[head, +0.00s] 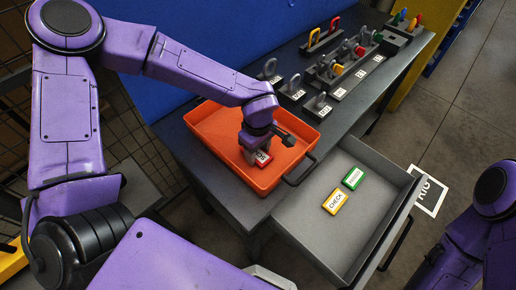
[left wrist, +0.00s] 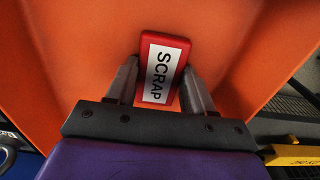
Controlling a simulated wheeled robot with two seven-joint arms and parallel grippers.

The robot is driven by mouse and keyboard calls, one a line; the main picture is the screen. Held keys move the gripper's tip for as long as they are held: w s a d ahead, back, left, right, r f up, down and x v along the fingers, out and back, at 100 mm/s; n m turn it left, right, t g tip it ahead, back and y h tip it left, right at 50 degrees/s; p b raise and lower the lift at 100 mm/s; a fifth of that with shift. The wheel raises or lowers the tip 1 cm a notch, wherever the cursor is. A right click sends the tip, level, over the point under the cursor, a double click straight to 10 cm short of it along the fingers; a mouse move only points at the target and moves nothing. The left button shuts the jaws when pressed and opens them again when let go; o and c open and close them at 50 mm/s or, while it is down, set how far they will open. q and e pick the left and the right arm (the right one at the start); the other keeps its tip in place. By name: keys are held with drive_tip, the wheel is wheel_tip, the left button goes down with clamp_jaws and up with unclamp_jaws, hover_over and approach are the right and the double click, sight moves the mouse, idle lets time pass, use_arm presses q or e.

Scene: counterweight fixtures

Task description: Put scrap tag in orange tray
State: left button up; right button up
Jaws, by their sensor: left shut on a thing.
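The scrap tag (left wrist: 162,70) is a red block with a white label reading SCRAP. My left gripper (left wrist: 160,85) is shut on it, with one finger on each side in the left wrist view. In the head view the left gripper (head: 258,150) is inside the outline of the orange tray (head: 205,125), and the red tag (head: 264,159) shows just below it. The tray's orange floor fills the left wrist view behind the tag. I cannot tell whether the tag touches the floor. My right gripper is not in view; only part of my right arm shows at lower right.
An open grey drawer (head: 300,222) right of the tray holds a yellow CHECK tag (head: 336,202) and a green tag (head: 353,178). Fixtures with rings and coloured pieces (head: 340,62) stand along the back of the bench. A blue panel (head: 215,30) rises behind the tray.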

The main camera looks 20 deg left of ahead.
sight(258, 154)
use_arm(q)
drive_tip(key=o, duration=1)
drive_tip(key=shift+w+f, duration=0.1)
drive_tip(key=shift+o, duration=0.2)
wheel_tip(258, 154, up, 12)
drive_tip(key=shift+r+b, duration=0.25)
drive_tip(key=shift+b, duration=0.2)
